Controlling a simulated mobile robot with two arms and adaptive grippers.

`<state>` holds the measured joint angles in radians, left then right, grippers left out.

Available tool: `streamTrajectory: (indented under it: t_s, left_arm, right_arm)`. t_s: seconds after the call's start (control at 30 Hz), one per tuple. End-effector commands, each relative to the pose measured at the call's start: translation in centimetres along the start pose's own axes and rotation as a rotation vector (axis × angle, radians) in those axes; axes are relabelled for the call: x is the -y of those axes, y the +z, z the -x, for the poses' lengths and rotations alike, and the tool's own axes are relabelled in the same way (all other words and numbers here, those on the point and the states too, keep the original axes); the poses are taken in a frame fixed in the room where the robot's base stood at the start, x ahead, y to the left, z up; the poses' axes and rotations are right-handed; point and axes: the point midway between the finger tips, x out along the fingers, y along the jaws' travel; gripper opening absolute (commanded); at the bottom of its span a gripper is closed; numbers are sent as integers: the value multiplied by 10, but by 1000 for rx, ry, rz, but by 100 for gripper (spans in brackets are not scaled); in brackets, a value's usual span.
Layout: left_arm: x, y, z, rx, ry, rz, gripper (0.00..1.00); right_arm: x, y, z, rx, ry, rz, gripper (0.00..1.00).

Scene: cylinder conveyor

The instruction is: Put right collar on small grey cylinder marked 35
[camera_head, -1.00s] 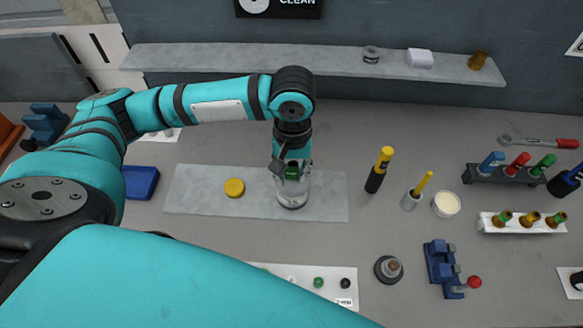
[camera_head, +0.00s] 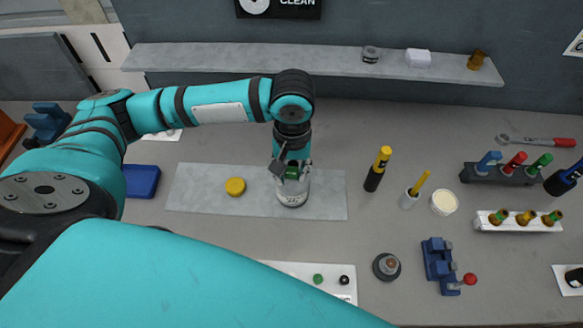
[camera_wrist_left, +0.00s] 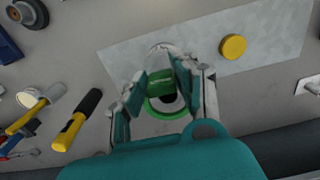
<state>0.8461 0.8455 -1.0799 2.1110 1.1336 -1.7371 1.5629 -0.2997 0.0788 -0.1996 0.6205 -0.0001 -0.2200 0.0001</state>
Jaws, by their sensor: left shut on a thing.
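A small grey cylinder (camera_head: 293,198) stands upright on the pale grey mat (camera_head: 200,199), with a mark on its side too small to read. My left gripper (camera_head: 291,171) points down right above it, shut on a green collar (camera_head: 291,174). In the left wrist view, the green collar (camera_wrist_left: 164,108) sits between the two fingers (camera_wrist_left: 158,87) and shows as a ring with lettering on its inner side. The cylinder's top is partly hidden by collar and fingers. I cannot tell whether the collar rests on it. My right gripper is not in view.
A yellow disc (camera_head: 235,187) lies on the mat left of the cylinder. A blue tray (camera_head: 141,181) lies left; a shelf (camera_head: 310,63) runs behind.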

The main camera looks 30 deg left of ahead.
Motion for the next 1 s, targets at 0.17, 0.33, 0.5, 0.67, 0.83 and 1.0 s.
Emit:
streamTrajectory:
  t_s: [0.17,0.33,0.5,0.67,0.83,1.0]
  left_arm:
    - [0,0,0,0,0,0,7]
    - [0,0,-1,0,0,0,7]
    - [0,0,-4,1,0,0,7]
    - [0,0,-8,1,0,0,7]
    - [0,0,-12,1,1,0,7]
    - [0,0,-17,2,0,0,7]
  right_arm:
    - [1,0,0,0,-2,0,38]
    - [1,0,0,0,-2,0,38]
    - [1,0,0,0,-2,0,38]
    - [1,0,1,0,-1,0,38]
    - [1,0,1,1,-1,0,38]
    - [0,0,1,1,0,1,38]
